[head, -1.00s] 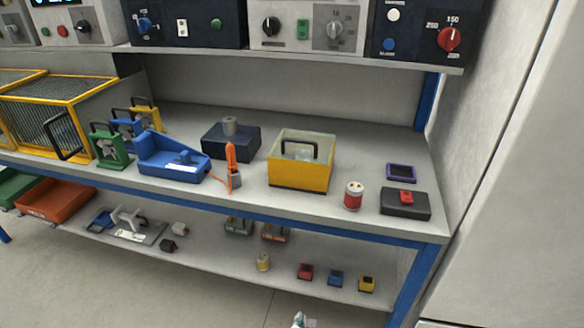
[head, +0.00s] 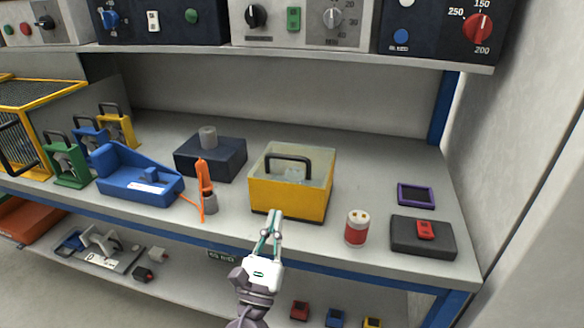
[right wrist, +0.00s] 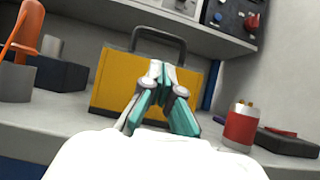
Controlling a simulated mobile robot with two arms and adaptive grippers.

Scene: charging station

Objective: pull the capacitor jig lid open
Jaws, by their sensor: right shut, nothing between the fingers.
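The capacitor jig is a yellow box (head: 287,199) with a clear lid (head: 312,162) and a black handle (head: 288,160) at its upper front. It stands on the bench, and the lid looks closed. In the right wrist view the yellow front (right wrist: 112,82) and the handle (right wrist: 158,36) are straight ahead. My right gripper (head: 274,214) is shut and empty, in front of the box's lower front edge and below the handle. Its fingertips also show in the right wrist view (right wrist: 160,66), in front of the yellow face. I cannot tell if they touch it. My left gripper is not in view.
A red-and-white capacitor (head: 356,229) stands right of the box, near a dark block with a red top (head: 422,236). An orange tool in a grey holder (head: 206,190) and a blue tray (head: 136,180) are to the left. A shelf with instruments (head: 300,55) hangs above.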

